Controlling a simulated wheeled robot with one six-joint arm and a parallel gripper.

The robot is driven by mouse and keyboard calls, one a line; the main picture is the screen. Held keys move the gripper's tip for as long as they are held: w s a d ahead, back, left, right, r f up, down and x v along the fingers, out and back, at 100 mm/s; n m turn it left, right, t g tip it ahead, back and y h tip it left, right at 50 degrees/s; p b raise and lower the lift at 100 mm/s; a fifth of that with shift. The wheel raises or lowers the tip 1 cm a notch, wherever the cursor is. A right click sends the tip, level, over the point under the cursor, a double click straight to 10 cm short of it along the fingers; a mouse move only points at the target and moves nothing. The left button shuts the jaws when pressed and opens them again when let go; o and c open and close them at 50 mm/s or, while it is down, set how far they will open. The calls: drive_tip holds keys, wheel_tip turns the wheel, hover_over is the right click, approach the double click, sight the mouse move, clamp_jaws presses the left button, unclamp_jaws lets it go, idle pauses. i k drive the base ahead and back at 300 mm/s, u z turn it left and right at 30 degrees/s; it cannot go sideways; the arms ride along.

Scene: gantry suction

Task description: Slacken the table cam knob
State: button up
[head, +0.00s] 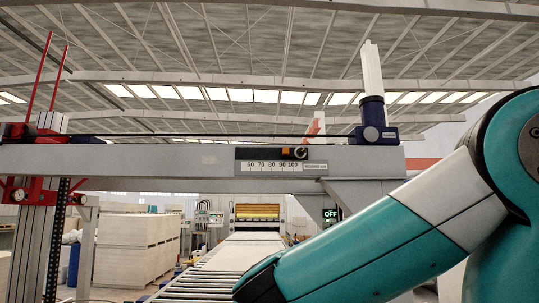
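A small round dark knob (300,152) with a pale edge sits on the front of the grey overhead beam. It is beside a small orange part, just above a white scale plate (270,167) numbered 60 to 100. I cannot tell for sure whether it is the table cam knob, nor how tight it is. My teal and white arm crosses the lower right of the head view. My gripper is not in view.
The grey gantry beam (150,162) spans the view, with a blue motor (375,120) on top and a red-framed carriage at left. A roller conveyor (215,272) runs below. A display (330,214) reads OFF. Stacked pale boards (135,250) stand at left.

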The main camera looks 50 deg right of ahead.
sight(301, 150)
drive_tip(key=z, duration=0.15)
drive_tip(key=i, duration=0.9)
drive_tip(key=z, duration=0.35)
